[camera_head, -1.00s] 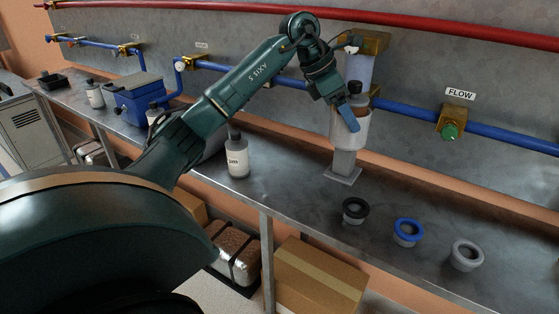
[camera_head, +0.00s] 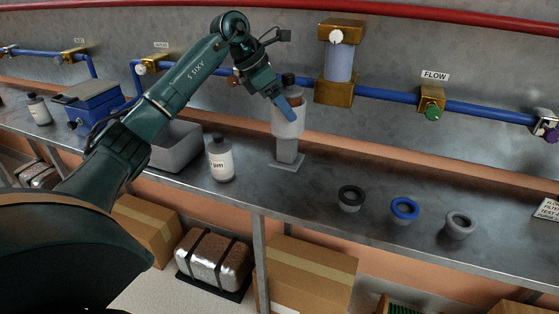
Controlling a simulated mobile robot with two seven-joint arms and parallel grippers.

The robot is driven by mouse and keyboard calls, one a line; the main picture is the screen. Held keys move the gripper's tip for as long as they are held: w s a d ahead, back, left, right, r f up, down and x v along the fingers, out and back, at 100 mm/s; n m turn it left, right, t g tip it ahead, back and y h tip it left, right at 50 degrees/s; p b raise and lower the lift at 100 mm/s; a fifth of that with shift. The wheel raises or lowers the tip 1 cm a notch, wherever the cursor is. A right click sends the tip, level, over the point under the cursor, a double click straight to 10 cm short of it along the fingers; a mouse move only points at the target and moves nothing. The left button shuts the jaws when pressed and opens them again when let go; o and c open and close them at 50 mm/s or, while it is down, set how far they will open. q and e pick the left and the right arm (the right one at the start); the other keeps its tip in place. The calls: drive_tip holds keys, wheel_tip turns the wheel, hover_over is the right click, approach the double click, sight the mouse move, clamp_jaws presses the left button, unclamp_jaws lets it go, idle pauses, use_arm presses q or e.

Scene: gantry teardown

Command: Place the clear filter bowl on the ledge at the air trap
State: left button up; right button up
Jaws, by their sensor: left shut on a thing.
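My left gripper (camera_head: 285,104) is shut at the rim of the clear filter bowl (camera_head: 288,127), a pale see-through cup, and a blue fingertip shows in front of it. The bowl is upright directly above a grey pedestal with a flat foot (camera_head: 287,160) on the bench. I cannot tell whether the bowl rests on the pedestal. A brass-ended unit with a clear cylinder (camera_head: 338,62), possibly the air trap, is on the blue pipe behind and to the right. No separate ledge can be made out. My right gripper is not in view.
A labelled bottle (camera_head: 221,160) and a grey bin (camera_head: 176,148) stand left of the pedestal. A FLOW valve (camera_head: 432,103) is on the pipe. Bench between pedestal and rings is clear.

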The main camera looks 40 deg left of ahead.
sight(281, 130)
use_arm(q)
wheel_tip(281, 130, down, 8)
drive_tip(key=shift+r, duration=0.1)
idle(0.4)
drive_tip(key=o, duration=1.3)
drive_tip(key=shift+f, duration=0.2)
drive_tip(key=shift+r, duration=0.1)
drive_tip(key=shift+a+r, duration=0.1)
drive_tip(key=shift+r, duration=0.15)
drive_tip(key=v, duration=1.1)
drive_tip(key=shift+s+r, duration=0.2)
drive_tip(key=shift+r, duration=0.1)
